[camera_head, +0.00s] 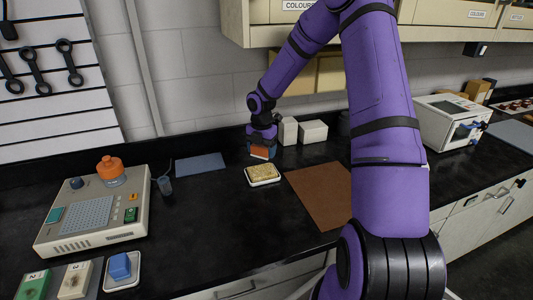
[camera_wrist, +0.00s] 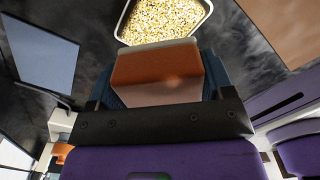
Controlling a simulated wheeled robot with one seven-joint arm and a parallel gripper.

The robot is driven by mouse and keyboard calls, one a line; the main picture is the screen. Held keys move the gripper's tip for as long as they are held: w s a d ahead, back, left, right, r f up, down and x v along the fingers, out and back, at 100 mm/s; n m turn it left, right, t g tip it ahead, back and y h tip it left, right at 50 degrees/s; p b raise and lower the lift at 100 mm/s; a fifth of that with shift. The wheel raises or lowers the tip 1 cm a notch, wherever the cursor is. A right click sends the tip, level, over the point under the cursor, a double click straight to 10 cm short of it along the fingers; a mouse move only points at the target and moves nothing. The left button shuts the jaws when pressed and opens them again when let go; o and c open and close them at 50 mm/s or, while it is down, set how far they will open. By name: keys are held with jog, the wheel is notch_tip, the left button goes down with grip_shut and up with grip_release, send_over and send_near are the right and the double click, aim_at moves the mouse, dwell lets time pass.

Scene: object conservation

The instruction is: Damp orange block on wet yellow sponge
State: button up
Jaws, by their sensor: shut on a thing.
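My gripper (camera_head: 262,145) is shut on an orange block (camera_head: 260,153) and holds it above the black counter, just behind the sponge. In the wrist view the orange block (camera_wrist: 158,68) sits between the fingers, its orange face towards the camera. The yellow sponge (camera_head: 262,171) lies in a small white-rimmed tray (camera_head: 264,183) on the counter. In the wrist view the speckled yellow sponge (camera_wrist: 163,18) shows beyond the block, cut off by the top edge. The block looks apart from the sponge. I cannot tell how wet either is.
A brown mat (camera_head: 322,195) lies right of the tray, and a blue-grey mat (camera_head: 200,165) lies to its left. White boxes (camera_head: 312,131) stand behind. A device with an orange-capped jar (camera_head: 110,168) and a blue block in a dish (camera_head: 120,267) are at left.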

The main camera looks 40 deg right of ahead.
aim_at(262, 170)
jog(key=shift+f, duration=2.95)
jog(key=shift+f, duration=0.6)
jog(key=shift+r, duration=3.55)
jog(key=shift+s, duration=0.1)
